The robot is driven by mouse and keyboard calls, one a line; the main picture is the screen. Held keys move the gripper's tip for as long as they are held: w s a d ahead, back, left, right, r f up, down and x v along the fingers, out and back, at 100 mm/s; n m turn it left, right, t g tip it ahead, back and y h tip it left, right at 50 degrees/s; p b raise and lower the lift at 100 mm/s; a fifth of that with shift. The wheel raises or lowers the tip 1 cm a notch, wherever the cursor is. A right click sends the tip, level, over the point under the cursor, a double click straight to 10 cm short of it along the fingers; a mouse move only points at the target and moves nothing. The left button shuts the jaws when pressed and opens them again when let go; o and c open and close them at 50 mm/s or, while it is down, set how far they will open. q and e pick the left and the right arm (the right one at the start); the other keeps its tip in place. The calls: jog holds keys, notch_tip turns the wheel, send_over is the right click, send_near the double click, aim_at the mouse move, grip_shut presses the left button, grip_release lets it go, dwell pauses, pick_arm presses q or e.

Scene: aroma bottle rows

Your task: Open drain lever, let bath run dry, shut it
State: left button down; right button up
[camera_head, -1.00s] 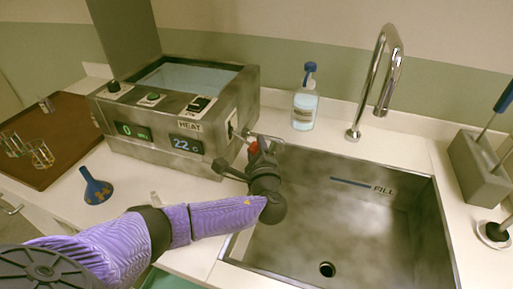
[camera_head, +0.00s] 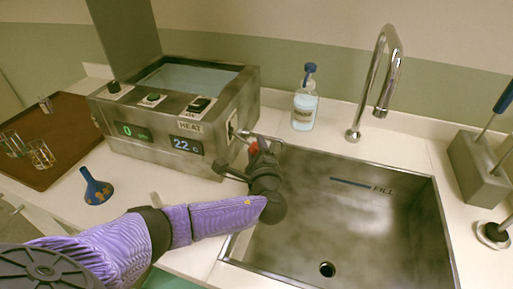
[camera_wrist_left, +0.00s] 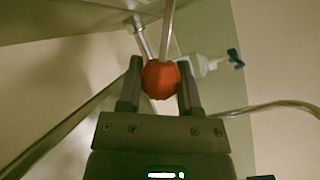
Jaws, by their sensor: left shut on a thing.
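The steel bath (camera_head: 190,115) stands left of the sink, with its lid up and pale blue water (camera_head: 190,77) inside. Its displays read 0 and 22 C. The drain lever's red knob (camera_head: 253,148) is at the bath's right side, partly hidden by my gripper. My left gripper (camera_head: 257,155) is shut on this knob, close to the sink's left rim. The wrist view shows the red knob (camera_wrist_left: 160,79) between the two fingers, with a thin metal rod (camera_wrist_left: 168,30) running up from it. My right gripper is out of view.
The steel sink (camera_head: 340,230) has a drain hole and a blue FILL line. A faucet (camera_head: 385,70) and a blue-capped bottle (camera_head: 305,103) stand behind it.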

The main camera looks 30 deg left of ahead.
aim_at(256, 143)
pick_arm(q)
jog(key=shift+d+r+n+p, duration=0.15)
jog(key=shift+r+n+p, duration=0.25)
jog(key=shift+p, duration=0.1)
jog(key=r+n+g+h+p, duration=0.1)
jog(key=r+n+h+p, duration=0.1)
jog(key=n+p, duration=0.1)
jog(key=r+n+h+p, duration=0.2)
jog(key=r+n+p, duration=0.1)
jog(key=p, duration=0.3)
jog(key=shift+d+r+g, duration=0.2)
jog(key=shift+r+g, duration=0.05)
jog(key=shift+g, duration=0.15)
jog(key=shift+a+r+n+h+p, duration=0.35)
jog(key=shift+r+n+h+p, duration=0.4)
jog(key=shift+p, duration=0.85)
jog(key=shift+f+n, duration=0.15)
jog(key=shift+n, duration=0.1)
jog(key=shift+c, duration=1.3)
grip_release()
